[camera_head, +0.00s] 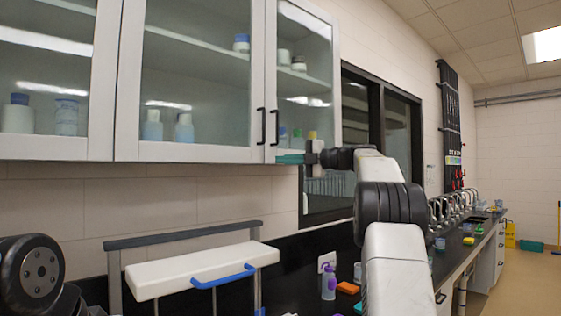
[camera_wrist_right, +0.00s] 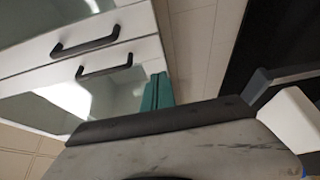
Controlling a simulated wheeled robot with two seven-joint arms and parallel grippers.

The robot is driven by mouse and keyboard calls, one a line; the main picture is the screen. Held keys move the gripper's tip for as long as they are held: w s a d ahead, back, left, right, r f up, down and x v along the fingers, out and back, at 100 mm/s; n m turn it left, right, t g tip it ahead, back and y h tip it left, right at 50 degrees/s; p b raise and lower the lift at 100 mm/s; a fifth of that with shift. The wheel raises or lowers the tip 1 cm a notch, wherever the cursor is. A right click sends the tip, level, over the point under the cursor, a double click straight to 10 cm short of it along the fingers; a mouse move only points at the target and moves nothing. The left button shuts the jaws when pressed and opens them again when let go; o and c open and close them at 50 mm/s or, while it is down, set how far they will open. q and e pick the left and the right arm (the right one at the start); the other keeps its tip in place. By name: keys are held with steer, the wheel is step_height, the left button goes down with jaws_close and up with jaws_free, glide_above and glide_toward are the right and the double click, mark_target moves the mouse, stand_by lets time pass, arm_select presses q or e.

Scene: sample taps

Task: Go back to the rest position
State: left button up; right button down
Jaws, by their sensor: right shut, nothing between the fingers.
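My right gripper (camera_head: 291,158) is raised at the bottom edge of the wall cabinet, by the black handles of its glass doors. Its teal fingers are shut with nothing between them, and they also show close together in the right wrist view (camera_wrist_right: 157,92). From the head view I cannot tell whether the fingers touch the cabinet. In the wrist view the two door handles lie just left of the fingers. A dark round joint of my left arm shows at the lower left of the head view; my left gripper is out of view.
The closed glass-door cabinet (camera_head: 128,80) holds several bottles and jars. Below it stands a white shelf-like unit (camera_head: 200,272) with a blue handle. A purple-capped bottle (camera_head: 328,283) and an orange item (camera_head: 348,288) are near my right arm. A bench with several taps (camera_head: 460,205) runs back right.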

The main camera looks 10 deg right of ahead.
steer(key=shift+w+d, duration=0.2)
steer(key=shift+d, duration=0.55)
steer(key=shift+w+d, duration=0.2)
steer(key=shift+d, duration=0.5)
steer(key=s+d+r+m+t+h, duration=0.2)
steer(key=r+m+t, duration=0.3)
steer(key=r, duration=0.2)
steer(key=s+d+r+m+t+h, duration=0.1)
steer(key=r+m+t+h, duration=0.1)
steer(key=r+m+t, duration=0.4)
steer(key=s+d+f+m+h, duration=0.2)
steer(key=s+d+m+h, duration=0.2)
steer(key=m+h, duration=0.5)
steer(key=s+a+f+m+g+h, duration=0.2)
steer(key=s+f+m+g, duration=0.15)
steer(key=s+f, duration=0.45)
steer(key=s+a+f+m+g+h, duration=0.1)
steer(key=s+a+f+m+g, duration=0.2)
steer(key=f, duration=0.9)
steer(key=s+a+f+m+g+y, duration=0.1)
steer(key=s+a+f+g, duration=0.3)
steer(key=s+f, duration=0.8)
steer(key=s+a+f+m+g+y, duration=0.1)
steer(key=s+a+f+g, duration=0.3)
steer(key=s+f, duration=0.8)
steer(key=shift+s+a+g+y, duration=0.35)
steer(key=shift+a+y, duration=0.35)
steer(key=shift+a, duration=0.55)
steer(key=shift+f, duration=0.1)
